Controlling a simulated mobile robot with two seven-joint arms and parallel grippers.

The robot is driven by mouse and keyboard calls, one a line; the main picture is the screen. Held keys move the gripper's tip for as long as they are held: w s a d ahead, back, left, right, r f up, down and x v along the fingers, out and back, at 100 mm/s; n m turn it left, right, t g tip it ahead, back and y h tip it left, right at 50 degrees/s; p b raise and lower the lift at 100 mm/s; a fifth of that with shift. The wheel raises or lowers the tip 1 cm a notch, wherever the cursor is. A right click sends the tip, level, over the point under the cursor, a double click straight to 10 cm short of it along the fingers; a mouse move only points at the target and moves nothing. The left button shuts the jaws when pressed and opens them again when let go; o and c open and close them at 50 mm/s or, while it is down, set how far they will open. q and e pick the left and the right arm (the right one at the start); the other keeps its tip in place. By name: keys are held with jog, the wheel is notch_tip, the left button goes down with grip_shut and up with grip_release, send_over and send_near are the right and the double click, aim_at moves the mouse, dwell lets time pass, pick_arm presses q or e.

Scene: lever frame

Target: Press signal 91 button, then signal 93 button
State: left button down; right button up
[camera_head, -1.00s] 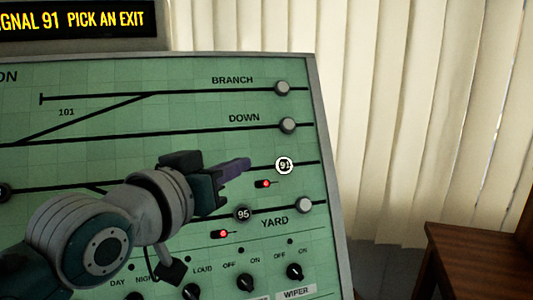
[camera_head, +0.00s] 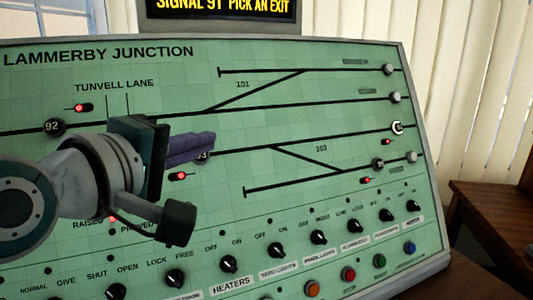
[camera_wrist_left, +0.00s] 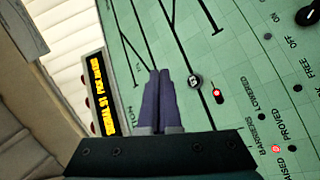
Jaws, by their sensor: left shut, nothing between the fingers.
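The signal 91 button (camera_head: 397,128) is at the right of the green panel, lit white; its number is hard to read. A dark round button (camera_head: 204,156), only partly visible, sits just under my left fingertips; its number looks like 93. It shows whole in the left wrist view (camera_wrist_left: 194,81), right of the fingertips. My left gripper (camera_head: 211,143) is shut and empty, its purple fingers pointing right across the panel. In the wrist view the fingertips (camera_wrist_left: 160,75) are beside this button; contact cannot be told. My right gripper is not in view.
The display (camera_head: 225,6) reads SIGNAL 91 PICK AN EXIT. A 92 button (camera_head: 54,127) is at the left. Grey exit buttons, including one at the upper right (camera_head: 388,69), line the right edge. Knobs (camera_head: 318,237) and coloured buttons (camera_head: 348,273) fill the lower panel.

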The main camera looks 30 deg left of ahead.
pick_arm(q)
jog(key=w+a+f+b, duration=0.4)
jog(key=w+a+b, duration=0.1)
jog(key=b, duration=0.1)
jog(key=shift+w+a, duration=0.2)
jog(key=shift+a, duration=0.15)
dwell(0.4)
jog(key=shift+f, duration=0.1)
dwell(1.9)
jog(key=shift+w+a+f, duration=0.15)
jog(key=shift+w+a, duration=0.1)
jog(key=shift+a, duration=0.05)
